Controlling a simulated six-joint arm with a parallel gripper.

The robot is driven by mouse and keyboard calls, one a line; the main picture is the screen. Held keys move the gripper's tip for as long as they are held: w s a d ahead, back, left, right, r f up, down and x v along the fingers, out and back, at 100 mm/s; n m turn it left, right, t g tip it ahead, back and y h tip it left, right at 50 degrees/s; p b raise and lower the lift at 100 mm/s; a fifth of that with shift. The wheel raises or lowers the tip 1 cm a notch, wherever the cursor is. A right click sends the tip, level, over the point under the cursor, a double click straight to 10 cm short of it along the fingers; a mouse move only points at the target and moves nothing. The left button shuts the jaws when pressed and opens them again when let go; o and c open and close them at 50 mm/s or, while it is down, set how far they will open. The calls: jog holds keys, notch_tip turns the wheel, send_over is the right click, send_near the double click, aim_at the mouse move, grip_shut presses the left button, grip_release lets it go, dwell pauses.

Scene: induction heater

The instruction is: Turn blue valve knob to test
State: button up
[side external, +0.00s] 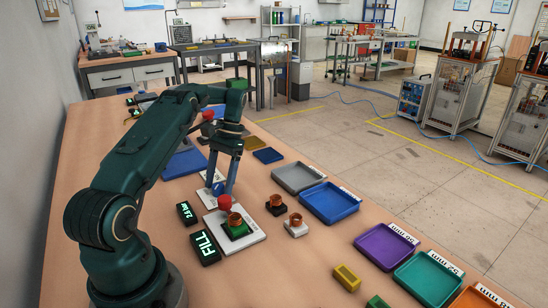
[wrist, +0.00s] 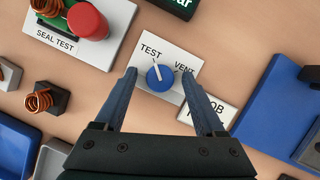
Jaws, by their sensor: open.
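The blue valve knob (wrist: 160,77) sits on a white plate (wrist: 176,62) marked TEST and VENT. The white line on the knob points up and slightly left, towards the TEST label. My gripper (wrist: 159,74) is open, with one finger on each side of the knob and a gap visible on both sides. The fingers hold nothing. In the side external view, my gripper (side external: 221,187) points down over the small white plate (side external: 214,176). There the fingers hide the knob.
A sign (wrist: 207,107) lies partly behind the right finger. Copper coils (wrist: 38,101) stand at the left. A blue tray (side external: 330,203) lies right of the fixture.

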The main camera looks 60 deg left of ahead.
jog(key=m+y, duration=0.1)
jog(key=m, duration=0.1)
jog(key=m+y, duration=0.1)
jog(key=m, duration=0.4)
jog(key=shift+d+y, duration=0.25)
jog(key=shift+y, duration=0.15)
jog(key=m+y, duration=0.1)
jog(key=m, duration=0.2)
jog(key=m+t+y, duration=0.1)
jog(key=m, duration=0.2)
jog(key=shift+s+d, duration=0.1)
jog(key=w+d+r+m+t, duration=0.1)
jog(key=w+d+r+t, duration=0.1)
jog(key=d+r, duration=0.35)
jog(key=w+d+r+t, duration=0.1)
jog(key=w+d+r, duration=0.1)
jog(key=r, duration=0.6)
jog(key=s+d+r+n+t+h, duration=0.1)
jog(key=s+d+r+n+t, duration=0.1)
jog(key=s+d, duration=0.2)
jog(key=s+d+r+n+t, duration=0.2)
jog(key=s+d, duration=0.3)
jog(key=d, duration=0.6)
jog(key=shift+d+r+t+h, duration=0.25)
jog(key=shift+t+h, duration=0.15)
jog(key=shift+t, duration=0.3)
jog(key=shift+s, duration=0.1)
